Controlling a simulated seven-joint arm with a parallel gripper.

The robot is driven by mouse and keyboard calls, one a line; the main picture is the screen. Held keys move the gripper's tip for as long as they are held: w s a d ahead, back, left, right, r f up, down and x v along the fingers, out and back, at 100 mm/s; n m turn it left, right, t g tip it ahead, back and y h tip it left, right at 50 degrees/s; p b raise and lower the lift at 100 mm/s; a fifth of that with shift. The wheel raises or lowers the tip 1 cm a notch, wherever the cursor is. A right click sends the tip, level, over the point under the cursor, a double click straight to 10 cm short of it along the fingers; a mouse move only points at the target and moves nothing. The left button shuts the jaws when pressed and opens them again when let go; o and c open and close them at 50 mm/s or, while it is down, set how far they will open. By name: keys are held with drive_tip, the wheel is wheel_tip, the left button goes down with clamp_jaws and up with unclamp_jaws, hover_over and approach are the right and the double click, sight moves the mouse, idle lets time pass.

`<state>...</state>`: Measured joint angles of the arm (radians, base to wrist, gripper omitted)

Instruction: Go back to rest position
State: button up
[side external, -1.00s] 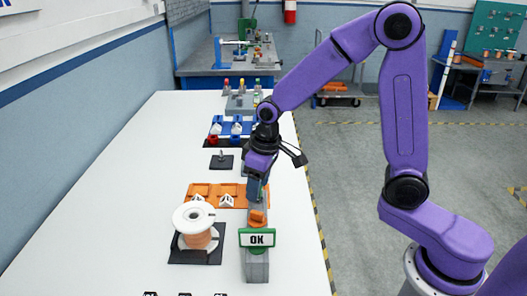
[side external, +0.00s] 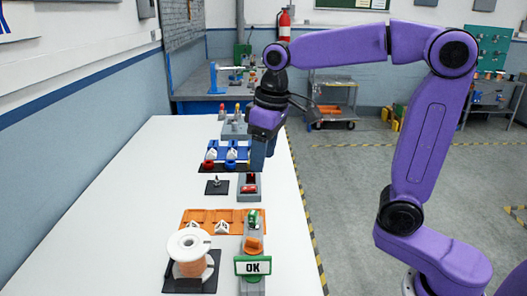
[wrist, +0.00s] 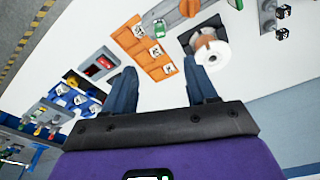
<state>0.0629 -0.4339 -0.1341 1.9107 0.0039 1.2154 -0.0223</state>
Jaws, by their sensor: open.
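My gripper (side external: 262,160) hangs above the white table (side external: 140,215) in the side external view, pointing down, above the table's right side and clear of the parts. In the wrist view its two blue fingers (wrist: 161,88) are spread apart with nothing between them. The white spool with copper-coloured winding (side external: 191,254) stands on a black base at the near part of the table. It also shows in the wrist view (wrist: 210,50). The grey fixture with the green OK sign (side external: 253,265) stands to its right, with a green and an orange part on top.
An orange tray (side external: 205,216) with white pieces lies behind the spool. A grey block with a red part (side external: 249,187), a black plate with a small peg (side external: 217,186) and blue bins (side external: 213,155) sit farther back. The table's left side is clear.

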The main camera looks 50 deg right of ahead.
drive_tip(key=s+d+f+n, duration=0.1)
drive_tip(key=s+f, duration=0.3)
drive_tip(key=s, duration=0.4)
drive_tip(key=s+d+f+n+g, duration=0.1)
drive_tip(key=s+d+f+n, duration=0.1)
drive_tip(key=s, duration=0.5)
drive_tip(key=s+d+f+n, duration=0.1)
drive_tip(key=s+f+n, duration=0.4)
drive_tip(key=s, duration=0.3)
drive_tip(key=shift+s+d+f, duration=0.15)
drive_tip(key=shift+s+f, duration=0.15)
